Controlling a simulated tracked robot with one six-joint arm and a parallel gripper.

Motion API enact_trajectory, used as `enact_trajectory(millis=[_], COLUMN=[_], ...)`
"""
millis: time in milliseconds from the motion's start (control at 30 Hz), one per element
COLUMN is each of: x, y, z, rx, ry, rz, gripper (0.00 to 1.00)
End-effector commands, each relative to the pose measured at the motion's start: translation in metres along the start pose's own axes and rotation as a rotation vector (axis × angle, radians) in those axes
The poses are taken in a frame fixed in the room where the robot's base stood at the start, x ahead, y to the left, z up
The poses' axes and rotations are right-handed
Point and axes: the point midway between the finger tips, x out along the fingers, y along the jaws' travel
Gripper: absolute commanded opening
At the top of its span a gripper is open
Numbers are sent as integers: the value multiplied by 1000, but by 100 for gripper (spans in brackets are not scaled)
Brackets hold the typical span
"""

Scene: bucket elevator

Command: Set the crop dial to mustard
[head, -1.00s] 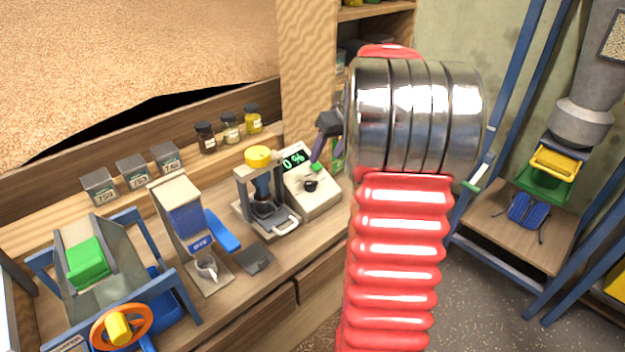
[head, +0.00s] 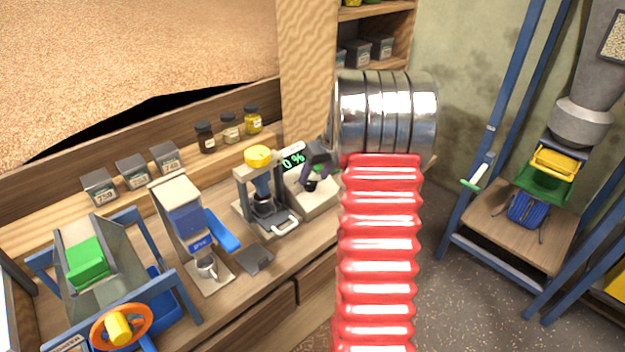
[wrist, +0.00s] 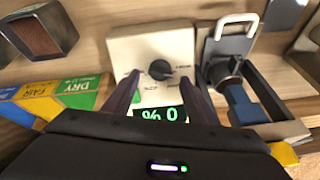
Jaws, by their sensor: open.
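The crop dial (wrist: 160,70) is a small black knob on the sloped face of a cream meter box (wrist: 120,48). The box has a green-lit display (wrist: 158,114) reading 0 %. The printed crop names around the dial are too small to read, so I cannot tell its setting. In the head view the dial (head: 311,186) shows just below my gripper (head: 316,172). In the wrist view my open gripper (wrist: 160,76) has one dark finger on each side of the dial. I cannot tell whether either finger touches it.
A press-like device (head: 262,205) with a yellow top stands close beside the meter. A coloured DRY/FAIR chart (wrist: 60,95) lies on the meter's other side. Several jars (head: 230,128) stand on the ledge behind. A flat dark plate (head: 255,260) lies on the bench in front.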

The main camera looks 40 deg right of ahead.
Motion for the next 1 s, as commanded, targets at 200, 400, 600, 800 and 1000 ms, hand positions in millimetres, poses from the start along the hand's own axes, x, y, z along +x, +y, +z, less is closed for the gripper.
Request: enact_trajectory(millis=[200, 400, 600, 800, 1000], x=[22, 25, 25, 25, 25], y=[0, 0, 1, 1, 1], z=[0, 0, 0, 0, 0], rx=[1, 1, 1, 2, 2], ry=[0, 1, 1, 1, 0], rz=[0, 0, 0, 0, 0], gripper=[52, 52, 48, 34, 20])
